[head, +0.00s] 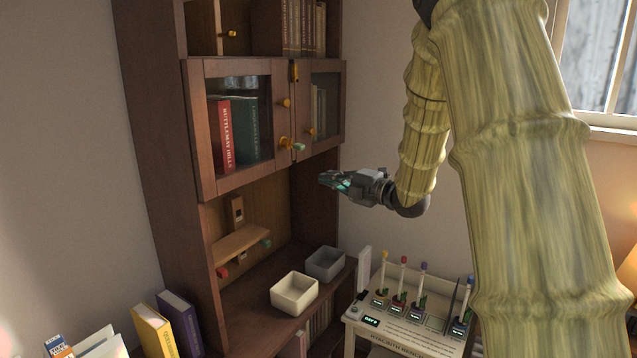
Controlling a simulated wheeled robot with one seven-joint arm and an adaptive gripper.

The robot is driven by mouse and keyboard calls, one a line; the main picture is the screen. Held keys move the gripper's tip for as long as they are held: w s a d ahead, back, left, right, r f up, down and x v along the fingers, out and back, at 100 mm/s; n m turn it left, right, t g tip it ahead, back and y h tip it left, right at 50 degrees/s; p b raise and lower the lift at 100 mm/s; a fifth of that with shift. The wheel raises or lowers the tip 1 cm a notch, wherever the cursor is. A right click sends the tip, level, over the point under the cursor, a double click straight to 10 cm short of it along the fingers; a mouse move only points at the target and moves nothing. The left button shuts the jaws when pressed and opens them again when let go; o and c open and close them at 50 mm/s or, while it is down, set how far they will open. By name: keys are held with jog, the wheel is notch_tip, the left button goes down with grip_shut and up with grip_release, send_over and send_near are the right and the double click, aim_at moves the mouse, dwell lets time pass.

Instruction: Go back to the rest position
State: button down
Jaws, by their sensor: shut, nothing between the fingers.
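My gripper (330,182) is in the head view, in the air in front of the right side of the wooden cabinet (160,150). Its fingers point left and are shut, with nothing held. My arm comes down from the upper right and covers part of the right side of the view. The gripper appears apart from the cabinet and from the things below it.
The cabinet's glass doors (237,118) are shut, with books behind them. A cream box (294,295) and a grey box (325,265) stand on the lower shelf. A white stand (400,330) with several coloured-top sticks is below the gripper. Books stand at lower left.

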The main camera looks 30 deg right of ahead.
jog(key=shift+s+f, duration=0.1)
jog(key=shift+f, duration=0.1)
jog(key=a+f+m+g+h, duration=0.1)
jog(key=a+f+m, duration=0.3)
jog(key=f, duration=0.6)
jog(key=a+f+m+g+h, duration=0.2)
jog(key=a+f+m, duration=0.1)
jog(key=f, duration=0.8)
jog(key=s+a+f+m+g+h, duration=0.1)
jog(key=s+a+f+m+g, duration=0.2)
jog(key=f, duration=0.7)
jog(key=s+a+f+m+g+h, duration=0.1)
jog(key=s+a+f+m, duration=0.35)
jog(key=f, duration=0.65)
jog(key=s+a+f+m+g, duration=0.2)
jog(key=s+f, duration=0.4)
jog(key=s, duration=0.6)
jog(key=s+a+f+m+g, duration=0.3)
jog(key=s+a+f, duration=0.4)
jog(key=s, duration=0.6)
jog(key=s+a+f+m+g+b, duration=0.1)
jog(key=s+a+f+g, duration=0.4)
jog(key=s, duration=0.7)
notch_tip(320, 180, down, 2)
jog(key=shift+s+a+f+m+h, duration=0.2)
jog(key=shift+m+h, duration=0.1)
jog(key=shift+m, duration=0.45)
